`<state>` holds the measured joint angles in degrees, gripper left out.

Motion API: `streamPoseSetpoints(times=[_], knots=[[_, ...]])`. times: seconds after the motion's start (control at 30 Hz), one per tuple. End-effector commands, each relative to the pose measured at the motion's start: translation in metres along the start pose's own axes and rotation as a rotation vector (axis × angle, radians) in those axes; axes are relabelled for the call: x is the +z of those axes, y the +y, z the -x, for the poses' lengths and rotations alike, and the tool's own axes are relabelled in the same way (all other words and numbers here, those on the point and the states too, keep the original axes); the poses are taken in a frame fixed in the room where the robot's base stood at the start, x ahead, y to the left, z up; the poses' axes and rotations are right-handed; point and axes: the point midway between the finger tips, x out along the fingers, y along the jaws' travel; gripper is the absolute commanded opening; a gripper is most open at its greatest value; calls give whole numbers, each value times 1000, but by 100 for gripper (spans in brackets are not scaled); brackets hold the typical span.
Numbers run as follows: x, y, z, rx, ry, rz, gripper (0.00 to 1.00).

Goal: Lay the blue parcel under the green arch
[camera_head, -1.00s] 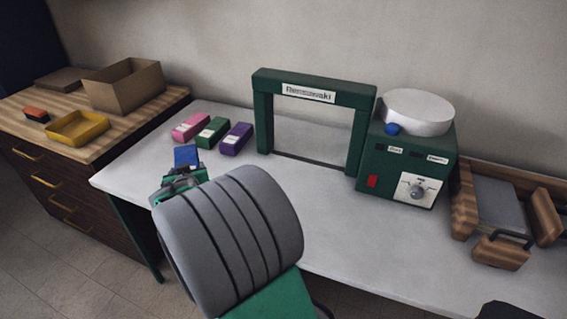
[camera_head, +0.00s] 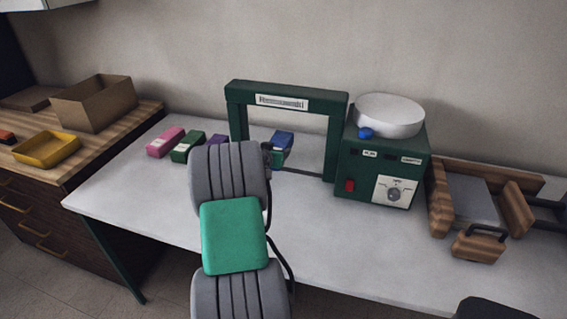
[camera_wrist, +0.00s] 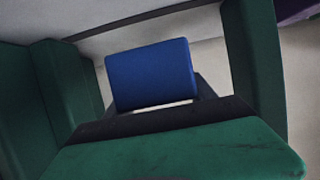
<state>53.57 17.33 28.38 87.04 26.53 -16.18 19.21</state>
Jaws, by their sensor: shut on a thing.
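The green arch (camera_head: 287,92) with a white name plate stands upright on the table. The blue parcel (camera_head: 284,139) shows in the head view within the arch's opening, above the tabletop, between the two posts. My gripper (camera_head: 276,154) is shut on it, partly hidden behind my arm. In the wrist view, the blue parcel (camera_wrist: 150,75) is held at the middle of the picture. Green upright pieces, seemingly the arch's posts (camera_wrist: 255,60), stand on both sides of it. Whether the parcel touches the table cannot be told.
A green machine (camera_head: 379,170) with a white bowl (camera_head: 389,114) stands right beside the arch. Pink (camera_head: 165,142), green (camera_head: 187,147) and purple (camera_head: 216,141) parcels lie to its left. A wooden holder (camera_head: 472,200) is at the right. The front tabletop (camera_head: 330,235) is clear.

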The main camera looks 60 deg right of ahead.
Motion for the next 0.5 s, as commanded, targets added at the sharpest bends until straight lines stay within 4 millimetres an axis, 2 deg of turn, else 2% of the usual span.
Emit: streamPoseSetpoints(times=[0.03, 0.17, 0.3, 0.5], knots=[[10, 6, -12, 3, -6, 2, 4], [23, 14, -34, 1, -3, 1, 4], [32, 19, -48, -1, -2, 1, 4], [58, 18, -58, -3, -1, 2, 4]])
